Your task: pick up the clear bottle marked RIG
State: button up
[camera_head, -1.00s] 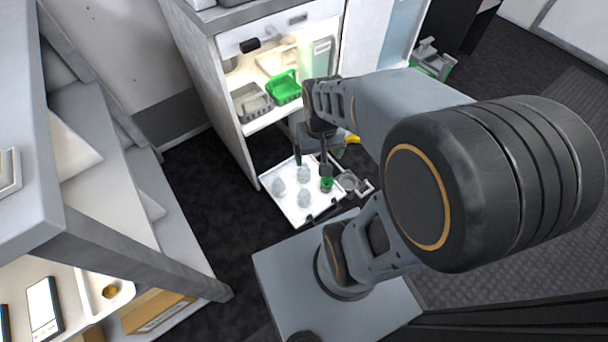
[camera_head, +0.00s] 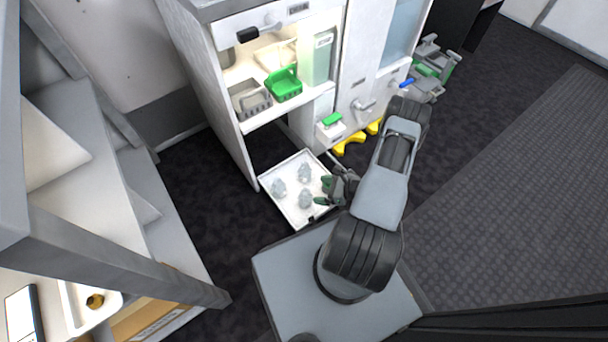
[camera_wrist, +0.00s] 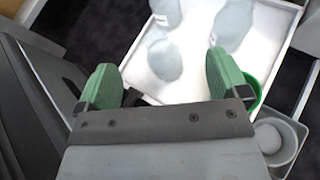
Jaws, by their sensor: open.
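A shallow white tray (camera_head: 262,181) holds three clear, pale bluish bottles: one at the back (camera_head: 304,172), one at the left (camera_head: 279,188) and one at the front (camera_head: 305,199). My gripper (camera_head: 327,192) is at the tray's right side, with its green fingers apart and nothing between them. In the wrist view, one bottle (camera_wrist: 164,61) lies just beyond my open fingers (camera_wrist: 165,78). Another bottle (camera_wrist: 236,22) is farther off at the right, and a third (camera_wrist: 165,10) at the top edge bears a small white label. I cannot read RIG on any.
A green-rimmed round item (camera_wrist: 254,96) is partly hidden behind my right finger, beside a grey cup (camera_wrist: 277,137). A white cabinet (camera_head: 228,120) stands behind the tray, with a green basket (camera_head: 284,84) and a grey basket (camera_head: 250,99) on its shelf. Dark floor is clear at right.

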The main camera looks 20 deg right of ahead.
aim_at(308, 169)
jog(key=w+d+m+t+h, duration=0.1)
jog(key=w+d, duration=0.1)
jog(key=w+d+f+m+t+h, duration=0.1)
jog(key=w+d+m+t+h, duration=0.1)
jog(key=d, duration=0.1)
jog(key=shift+w, duration=0.25)
jog(key=shift+w+f+h, duration=0.15)
jog(key=shift+w+h, duration=0.15)
jog(key=shift+w, duration=0.05)
jog(key=b+x, duration=0.2)
jog(key=x, duration=0.4)
jog(key=shift+w+a+f+b, duration=0.1)
jog(key=shift+w+a+b, duration=0.1)
jog(key=shift+w+b, duration=0.15)
jog(key=shift+b+x, duration=1.55)
jog(key=shift+x, duration=1.15)
jog(key=shift+w+a, duration=0.3)
jog(key=shift+w, duration=0.15)
jog(key=shift+c, duration=0.2)
jog(key=c, duration=1)
